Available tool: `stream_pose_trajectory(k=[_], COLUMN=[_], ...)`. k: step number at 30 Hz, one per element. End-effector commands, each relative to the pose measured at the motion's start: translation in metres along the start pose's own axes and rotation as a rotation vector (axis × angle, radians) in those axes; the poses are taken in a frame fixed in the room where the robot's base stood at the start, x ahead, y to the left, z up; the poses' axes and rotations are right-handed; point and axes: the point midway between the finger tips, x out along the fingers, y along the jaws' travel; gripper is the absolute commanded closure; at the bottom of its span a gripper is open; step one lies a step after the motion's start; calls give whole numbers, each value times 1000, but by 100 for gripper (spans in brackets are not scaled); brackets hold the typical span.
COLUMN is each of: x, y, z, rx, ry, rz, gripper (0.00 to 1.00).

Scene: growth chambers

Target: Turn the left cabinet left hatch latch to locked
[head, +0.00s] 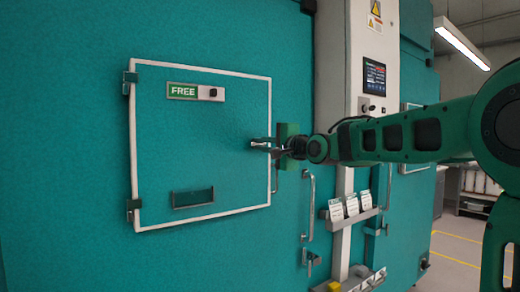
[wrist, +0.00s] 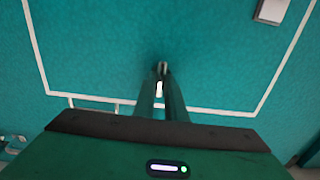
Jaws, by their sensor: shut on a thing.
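The left hatch (head: 230,120) is a teal panel in a white frame, flush with the cabinet front and hinged on its left side. Its latch (head: 260,145) is a small metal piece at the right edge of the frame, partly hidden by my gripper. My gripper (head: 274,147) reaches in from the right and is shut on the latch. In the wrist view my two fingers (wrist: 161,85) run close together, with a pale sliver of the latch (wrist: 159,88) between them. The latch's exact angle is hard to tell. A green "FREE" sign (head: 183,91) is on the hatch.
A vertical bar handle (head: 310,205) stands right of the hatch, with a small lever (head: 310,260) below it. A grey column with a touch screen (head: 374,76) and a shelf of white cards (head: 352,208) is further right. Open floor lies at the far right.

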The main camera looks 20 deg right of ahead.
Motion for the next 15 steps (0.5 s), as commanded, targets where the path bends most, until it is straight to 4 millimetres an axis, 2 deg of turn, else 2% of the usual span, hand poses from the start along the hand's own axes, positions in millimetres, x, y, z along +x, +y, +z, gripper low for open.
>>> stream_pose_trajectory(k=[3, 4, 6, 15], x=[0, 0, 0, -1], y=[4, 5, 4, 2], z=[-5, -5, -5, -2], rx=[2, 2, 2, 0], ry=[9, 10, 9, 4], rz=[8, 9, 7, 3], gripper=[100, 84, 70, 70])
